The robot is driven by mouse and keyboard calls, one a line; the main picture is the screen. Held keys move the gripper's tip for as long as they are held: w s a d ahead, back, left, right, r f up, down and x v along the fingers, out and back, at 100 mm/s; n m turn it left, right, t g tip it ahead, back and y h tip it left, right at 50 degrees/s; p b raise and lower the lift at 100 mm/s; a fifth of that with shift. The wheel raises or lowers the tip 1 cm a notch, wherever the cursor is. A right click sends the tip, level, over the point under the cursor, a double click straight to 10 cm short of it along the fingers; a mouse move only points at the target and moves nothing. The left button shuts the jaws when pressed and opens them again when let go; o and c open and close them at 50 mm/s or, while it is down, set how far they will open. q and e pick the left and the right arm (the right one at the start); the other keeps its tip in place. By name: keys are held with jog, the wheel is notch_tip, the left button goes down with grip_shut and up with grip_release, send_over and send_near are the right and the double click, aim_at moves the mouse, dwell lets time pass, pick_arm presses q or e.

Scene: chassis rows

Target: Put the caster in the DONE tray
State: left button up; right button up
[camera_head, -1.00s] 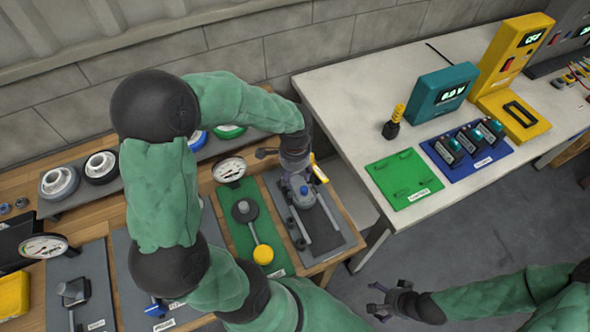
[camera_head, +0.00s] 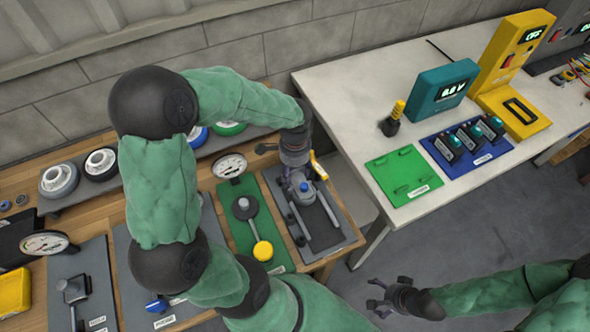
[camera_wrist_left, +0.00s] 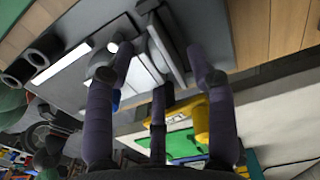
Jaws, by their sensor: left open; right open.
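My left gripper (camera_head: 301,180) is open, low over the grey mat (camera_head: 330,240) at the right end of the wooden bench. In the left wrist view, my spread fingers (camera_wrist_left: 157,70) are around or just above grey metal pieces (camera_wrist_left: 160,45); contact is unclear. My right gripper (camera_head: 383,302) is open and empty above the floor. No label is legible as DONE; a green tray (camera_head: 385,172) lies on the white table.
A blue tray (camera_head: 436,152) with several modules, a teal meter (camera_head: 441,95) and a yellow-black tool (camera_head: 393,120) occupy the white table. A round gauge (camera_head: 229,166) and a green mat (camera_head: 276,256) with a yellow-knobbed part lie beside the left gripper. A gap separates bench and table.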

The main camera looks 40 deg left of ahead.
aim_at(295, 175)
pick_arm(q)
notch_tip(295, 175, up, 10)
jog(key=p, duration=0.3)
jog(key=shift+r, duration=0.15)
